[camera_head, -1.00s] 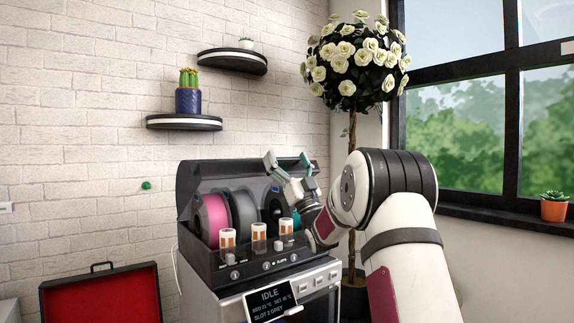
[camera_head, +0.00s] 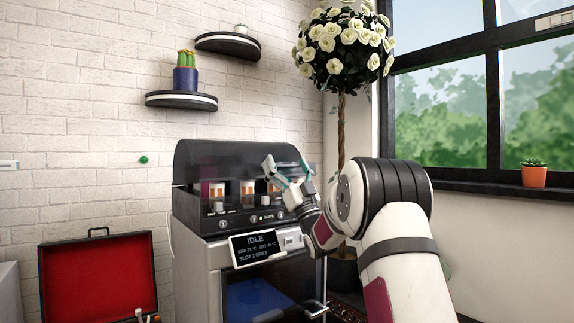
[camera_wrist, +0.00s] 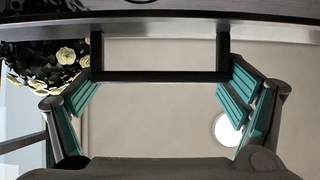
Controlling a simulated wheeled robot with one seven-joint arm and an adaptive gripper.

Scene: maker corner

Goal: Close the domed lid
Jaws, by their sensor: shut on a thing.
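The dark domed lid (camera_head: 225,155) sits over the top of the grey machine (camera_head: 195,255) against the brick wall. My gripper (camera_head: 286,170), with teal finger pads, is at the lid's right front. In the wrist view, a black bar handle (camera_wrist: 160,77) lies between the two fingers of my gripper (camera_wrist: 162,95), one at each end. The fingers are far apart but shut on it. The lid's contact with the machine is hidden there.
A screen reading IDLE (camera_head: 257,247) is on the machine's front. An open red case (camera_head: 98,275) stands at lower left. Two wall shelves hold cactus pots (camera_head: 186,79). A rose tree (camera_head: 345,45) stands behind my arm, near the window.

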